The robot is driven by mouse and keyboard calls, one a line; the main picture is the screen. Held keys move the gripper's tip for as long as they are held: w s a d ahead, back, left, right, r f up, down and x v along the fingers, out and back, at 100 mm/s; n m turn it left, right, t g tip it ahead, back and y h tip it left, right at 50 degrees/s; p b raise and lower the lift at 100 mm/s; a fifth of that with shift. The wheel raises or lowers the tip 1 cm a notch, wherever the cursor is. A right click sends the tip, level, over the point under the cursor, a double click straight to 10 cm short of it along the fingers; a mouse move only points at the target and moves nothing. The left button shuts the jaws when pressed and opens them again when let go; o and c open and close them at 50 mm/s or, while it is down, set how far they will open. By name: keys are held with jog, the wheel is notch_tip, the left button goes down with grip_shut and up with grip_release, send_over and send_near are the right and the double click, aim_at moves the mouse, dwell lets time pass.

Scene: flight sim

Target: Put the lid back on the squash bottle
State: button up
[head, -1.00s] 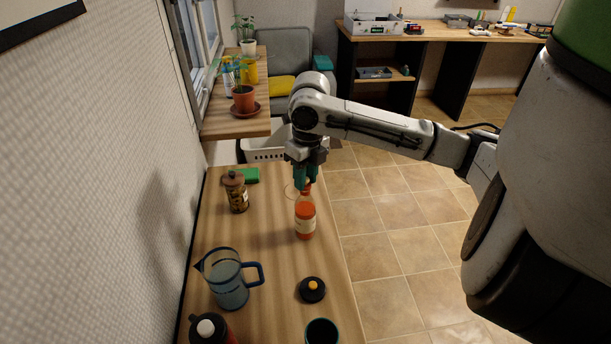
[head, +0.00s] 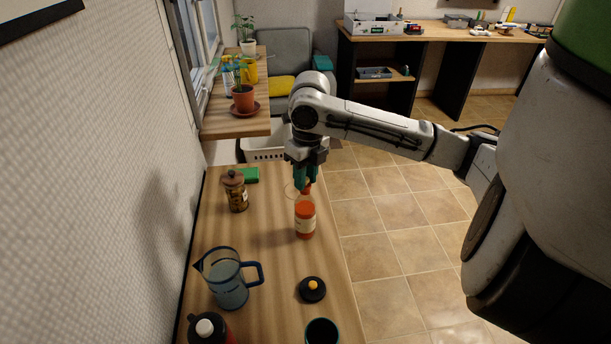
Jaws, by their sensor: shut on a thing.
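The squash bottle (head: 305,220), clear with orange-red contents and a pale label, stands upright near the table's right edge in the head view. My gripper (head: 305,180) points down right over its neck, with green fingertips close together. It is shut on the small red lid (head: 307,189), which shows just below the fingertips at the bottle's mouth. The fingers hide most of the lid. I cannot tell whether the lid sits on the neck or just above it.
On the wooden table (head: 265,262) stand a jar with a brown lid (head: 237,195), a blue-handled jug (head: 229,280), a black disc with an orange knob (head: 312,289), a dark cup (head: 322,332) and a red flask (head: 208,328). A green block (head: 249,175) lies behind. Floor is at right.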

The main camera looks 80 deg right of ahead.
dwell(0.9)
jog(key=o, duration=1.6)
jog(key=shift+r, duration=0.1)
jog(key=shift+r+p, duration=2.35)
jog(key=shift+r, duration=1.05)
jog(key=shift+c, duration=0.5)
grip_shut()
